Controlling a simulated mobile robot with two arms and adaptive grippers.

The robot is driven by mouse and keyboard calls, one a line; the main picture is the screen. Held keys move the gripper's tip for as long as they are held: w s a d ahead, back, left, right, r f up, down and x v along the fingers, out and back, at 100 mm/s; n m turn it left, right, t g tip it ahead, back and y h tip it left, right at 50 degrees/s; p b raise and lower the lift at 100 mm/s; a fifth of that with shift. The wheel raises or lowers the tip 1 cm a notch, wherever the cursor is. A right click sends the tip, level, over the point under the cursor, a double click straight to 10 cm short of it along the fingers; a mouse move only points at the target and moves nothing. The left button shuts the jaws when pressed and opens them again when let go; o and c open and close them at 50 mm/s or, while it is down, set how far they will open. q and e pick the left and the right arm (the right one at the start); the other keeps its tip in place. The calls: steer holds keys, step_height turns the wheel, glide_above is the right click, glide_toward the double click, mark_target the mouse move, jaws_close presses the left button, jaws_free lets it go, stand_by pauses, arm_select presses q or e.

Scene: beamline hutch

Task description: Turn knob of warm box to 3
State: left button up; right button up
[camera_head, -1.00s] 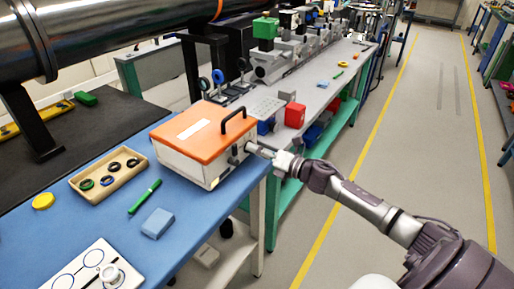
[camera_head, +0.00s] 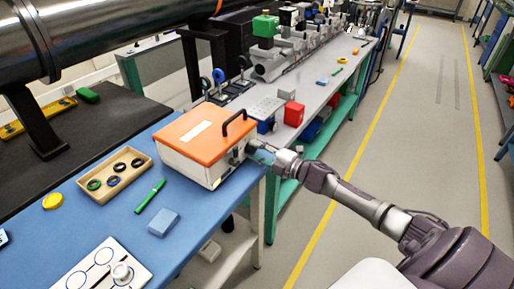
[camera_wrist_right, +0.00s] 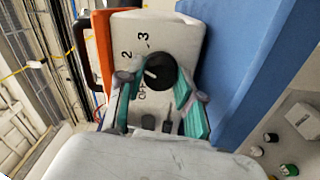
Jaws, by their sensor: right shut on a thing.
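The warm box (camera_head: 190,163), white with an orange lid and black handle, stands near the right edge of the blue bench. Its black knob (camera_wrist_right: 162,70) is on the end face, with a white pointer directed to picture left in the wrist view. The figures 2 and 3 and the word OFF show beside it; which mark the pointer meets is unclear. My right gripper (camera_head: 254,147) reaches that face from the right. In the wrist view its green-padded fingers (camera_wrist_right: 158,88) are on both sides of the knob and shut on it. My left gripper is out of view.
The blue bench (camera_head: 190,210) also holds a wooden tray (camera_head: 134,186) with rings, a green marker (camera_head: 150,195), a light-blue block (camera_head: 163,222) and a white panel (camera_head: 75,281). A red block (camera_head: 293,114) is on the grey bench behind. Open floor is at right.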

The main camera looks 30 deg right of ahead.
steer(key=m+p, duration=0.1)
steer(key=m, duration=0.2)
steer(key=shift+r+m, duration=0.1)
steer(key=shift+m, duration=0.2)
steer(key=shift+m+p, duration=0.6)
steer(key=shift+m, duration=0.9)
steer(key=o, duration=1.2)
steer(key=shift+f, duration=0.2)
steer(key=shift+c, duration=0.2)
steer(key=shift+s, duration=0.15)
steer(key=v, duration=1.2)
